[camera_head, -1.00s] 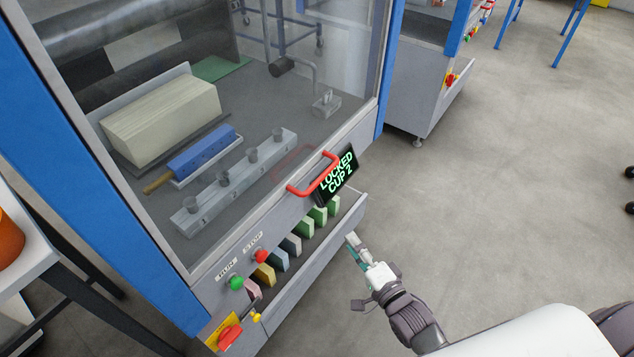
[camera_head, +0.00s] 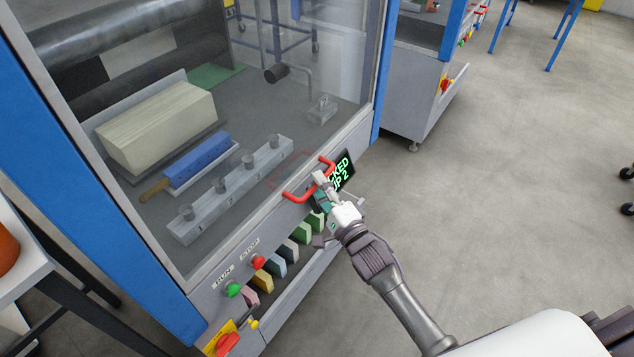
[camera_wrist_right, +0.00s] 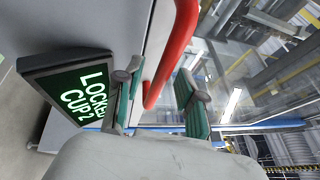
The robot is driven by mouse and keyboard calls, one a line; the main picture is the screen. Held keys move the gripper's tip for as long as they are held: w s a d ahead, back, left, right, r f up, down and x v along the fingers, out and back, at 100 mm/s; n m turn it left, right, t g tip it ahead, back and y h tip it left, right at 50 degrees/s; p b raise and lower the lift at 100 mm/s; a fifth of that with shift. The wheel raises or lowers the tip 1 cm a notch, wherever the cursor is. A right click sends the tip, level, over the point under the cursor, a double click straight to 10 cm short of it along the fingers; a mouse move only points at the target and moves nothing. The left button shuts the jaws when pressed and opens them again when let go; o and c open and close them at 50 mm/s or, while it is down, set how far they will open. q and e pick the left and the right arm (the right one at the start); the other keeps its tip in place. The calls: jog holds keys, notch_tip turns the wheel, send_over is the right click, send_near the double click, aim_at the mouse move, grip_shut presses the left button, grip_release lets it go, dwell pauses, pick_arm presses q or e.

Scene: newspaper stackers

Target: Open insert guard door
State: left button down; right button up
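The guard door (camera_head: 225,130) is a clear panel in a grey frame on the blue-posted machine, and it is shut. Its red bar handle (camera_head: 298,197) is on the lower frame. My right gripper (camera_head: 322,184) is at the handle and hides part of it. In the right wrist view, the fingers of my right gripper (camera_wrist_right: 157,98) are apart, with the red handle (camera_wrist_right: 172,62) running between them. I cannot tell whether either finger touches it. My left gripper is not in view.
A display (camera_head: 344,172) beside the handle, partly behind my gripper, reads "LOCKED CUP 2" in the wrist view (camera_wrist_right: 82,95). Below are a green button (camera_head: 233,290), a red button (camera_head: 258,262) and a tray of coloured inserts (camera_head: 288,250). The floor at right is clear.

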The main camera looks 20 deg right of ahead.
jog(key=shift+w+a+r, duration=0.1)
jog(key=shift+w, duration=0.4)
grip_shut()
